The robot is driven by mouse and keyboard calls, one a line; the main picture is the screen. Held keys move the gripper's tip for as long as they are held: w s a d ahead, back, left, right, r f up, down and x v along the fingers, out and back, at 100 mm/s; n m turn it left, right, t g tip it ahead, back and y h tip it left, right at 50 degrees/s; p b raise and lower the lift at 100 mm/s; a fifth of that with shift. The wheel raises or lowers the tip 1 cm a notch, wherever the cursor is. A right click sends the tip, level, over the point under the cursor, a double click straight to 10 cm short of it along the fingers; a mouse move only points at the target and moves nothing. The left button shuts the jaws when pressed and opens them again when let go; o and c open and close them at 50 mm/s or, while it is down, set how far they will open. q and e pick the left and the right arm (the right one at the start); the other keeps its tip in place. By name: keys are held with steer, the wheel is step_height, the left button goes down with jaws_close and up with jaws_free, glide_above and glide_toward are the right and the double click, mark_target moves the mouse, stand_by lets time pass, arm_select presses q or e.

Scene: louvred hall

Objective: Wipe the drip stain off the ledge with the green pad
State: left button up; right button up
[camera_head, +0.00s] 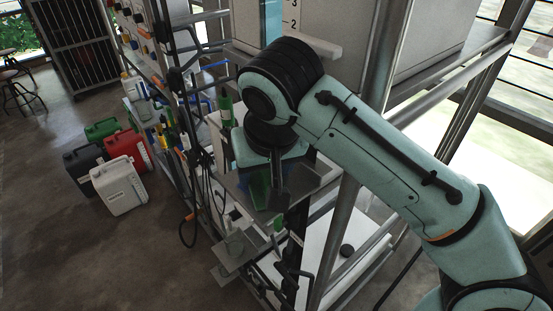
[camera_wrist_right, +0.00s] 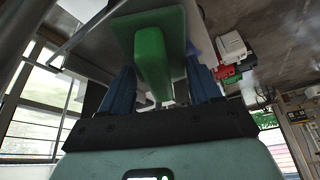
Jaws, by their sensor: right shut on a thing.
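My right gripper (camera_head: 258,183) reaches down over a grey metal ledge (camera_head: 314,180) on the rack, seen from above in the head view. Its blue fingers are shut on the handle of the green pad (camera_head: 260,193). In the right wrist view, the gripper (camera_wrist_right: 160,78) has one finger on each side of the green pad's block-shaped handle (camera_wrist_right: 152,62), with the flat plate beyond it. The arm and gripper hide part of the ledge. I cannot make out the drip stain in either view. I cannot tell whether the pad touches the ledge. My left gripper is not in view.
A green bottle (camera_head: 225,108) stands close left of my right wrist. Metal posts and hanging black cables crowd the rack. White (camera_head: 118,186), red (camera_head: 130,150) and other canisters stand on the floor at left. A large pale cabinet (camera_head: 375,35) is behind the arm. Open floor lies at lower left.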

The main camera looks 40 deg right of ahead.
mark_target(236, 181)
steer(key=shift+s+a, duration=0.2)
steer(key=shift+a, duration=1.85)
steer(key=shift+w, duration=1.2)
steer(key=shift+w+d, duration=0.2)
steer(key=shift+d, duration=2.8)
steer(key=shift+d, duration=0.15)
